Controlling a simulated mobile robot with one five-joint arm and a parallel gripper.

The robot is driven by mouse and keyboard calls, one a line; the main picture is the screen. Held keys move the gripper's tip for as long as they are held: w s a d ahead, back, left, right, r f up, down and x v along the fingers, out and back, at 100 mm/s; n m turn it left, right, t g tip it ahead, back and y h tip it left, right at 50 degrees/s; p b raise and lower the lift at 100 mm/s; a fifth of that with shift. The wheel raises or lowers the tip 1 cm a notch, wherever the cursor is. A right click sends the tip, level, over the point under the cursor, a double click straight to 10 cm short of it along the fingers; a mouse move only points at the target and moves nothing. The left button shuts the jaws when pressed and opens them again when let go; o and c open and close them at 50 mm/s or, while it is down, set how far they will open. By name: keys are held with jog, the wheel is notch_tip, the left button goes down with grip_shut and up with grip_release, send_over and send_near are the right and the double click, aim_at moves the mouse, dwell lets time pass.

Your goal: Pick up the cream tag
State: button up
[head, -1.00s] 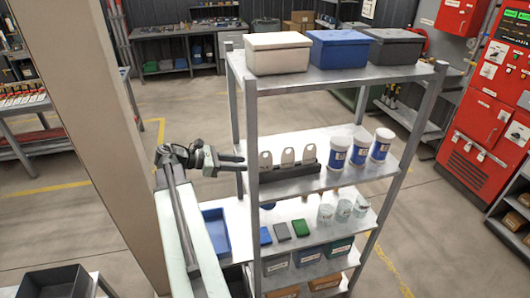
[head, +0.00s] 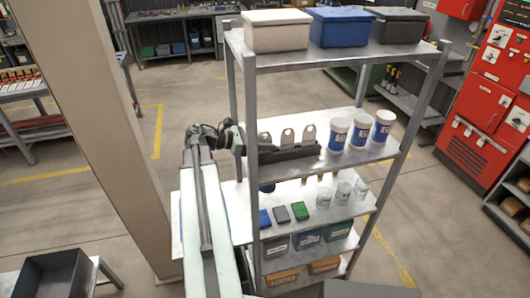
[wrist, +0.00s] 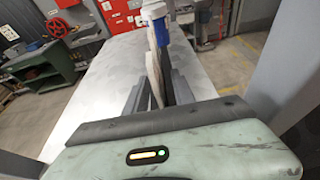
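Several cream tags stand upright in a row in a dark rack (head: 296,153) on the second shelf; the middle one (head: 287,139) and right one (head: 308,132) show clearly. The left cream tag (head: 264,142) is partly hidden by the shelf post. My gripper (head: 240,143) is at the left end of this row, its tip hidden behind the post. In the wrist view a cream tag (wrist: 153,80) stands edge-on between the two grey fingers of my gripper (wrist: 160,76). The fingers look apart, with a gap beside the tag.
The front-left shelf post (head: 251,150) stands right beside my gripper. White-and-blue tubs (head: 338,135) stand right of the rack. The top shelf carries lidded boxes (head: 277,32). The shelf below holds small coloured blocks (head: 282,213) and glasses (head: 343,191).

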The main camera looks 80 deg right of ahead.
grip_shut()
jog(key=shift+r, duration=0.1)
notch_tip(320, 180, up, 10)
jog(key=p, duration=1)
jog(key=shift+r, duration=0.1)
